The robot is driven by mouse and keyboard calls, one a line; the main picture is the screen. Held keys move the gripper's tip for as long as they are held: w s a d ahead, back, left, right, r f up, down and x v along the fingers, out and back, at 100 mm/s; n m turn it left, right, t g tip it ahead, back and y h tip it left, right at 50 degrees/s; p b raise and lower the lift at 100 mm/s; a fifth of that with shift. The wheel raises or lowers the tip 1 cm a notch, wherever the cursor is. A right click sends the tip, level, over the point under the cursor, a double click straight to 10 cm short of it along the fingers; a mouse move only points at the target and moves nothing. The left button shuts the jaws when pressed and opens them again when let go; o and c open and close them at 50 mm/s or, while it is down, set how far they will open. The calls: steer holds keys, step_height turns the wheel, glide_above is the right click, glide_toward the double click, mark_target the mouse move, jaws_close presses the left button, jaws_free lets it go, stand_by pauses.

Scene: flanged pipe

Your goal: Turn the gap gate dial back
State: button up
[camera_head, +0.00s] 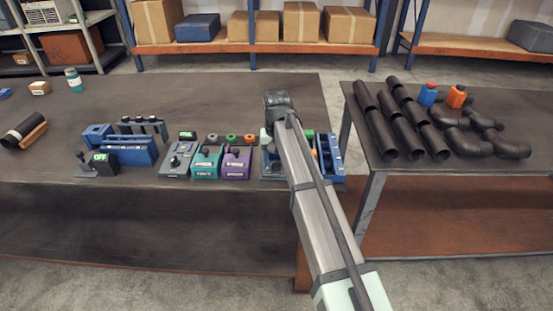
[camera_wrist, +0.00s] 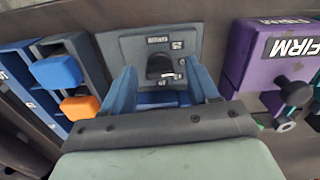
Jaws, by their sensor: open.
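A black dial (camera_wrist: 160,67) with a small white mark sits on a grey plate (camera_wrist: 120,45) in the wrist view, and I take it for the gap gate dial. The small labels beside it are too small to read. My gripper (camera_wrist: 162,84) has its two blue fingers spread, one on each side below the dial in the picture, and nothing is held. I cannot tell whether either finger touches the dial or plate. In the head view my arm hides most of that plate (camera_head: 267,170).
A purple box (camera_wrist: 245,70) labelled FIRM stands close on the right in the wrist view. Black pipes (camera_head: 380,135) lie on the right table (camera_head: 357,100).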

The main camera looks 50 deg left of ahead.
steer(key=c, duration=1)
steer(key=shift+c, duration=0.2)
steer(key=n, duration=0.4)
steer(key=shift+n, duration=0.4)
steer(key=n, duration=0.4)
steer(key=shift+n, duration=0.4)
steer(key=o, duration=1)
